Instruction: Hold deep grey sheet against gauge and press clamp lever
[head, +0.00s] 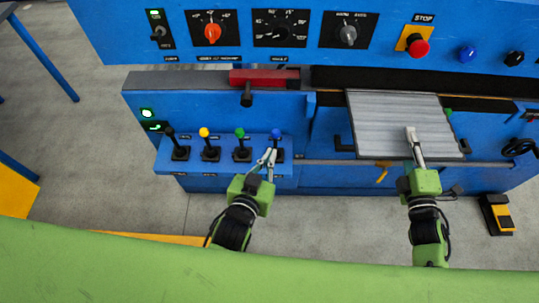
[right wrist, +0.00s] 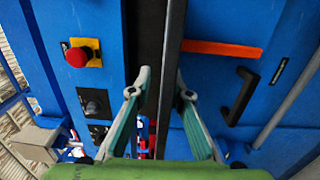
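The deep grey sheet (head: 385,110) lies right of the machine's middle, its near part reaching over the front edge. In the right wrist view it is a thin dark edge (right wrist: 170,60) between the fingers. My right gripper (head: 413,138) is at its near edge, one finger on top; the fingers look shut on it. My left gripper (head: 269,153) is at the lever with the blue knob (head: 276,134), rightmost of a row of levers. Its fingertips are close together; whether they touch the lever is unclear. I cannot tell which part is the gauge.
Levers with black (head: 169,132), yellow (head: 204,132) and green (head: 239,133) knobs stand left of the blue one. A red bar (head: 265,77) sits above them. The control panel has a red stop button (head: 417,46). A foot pedal (head: 497,214) stands at right on the floor.

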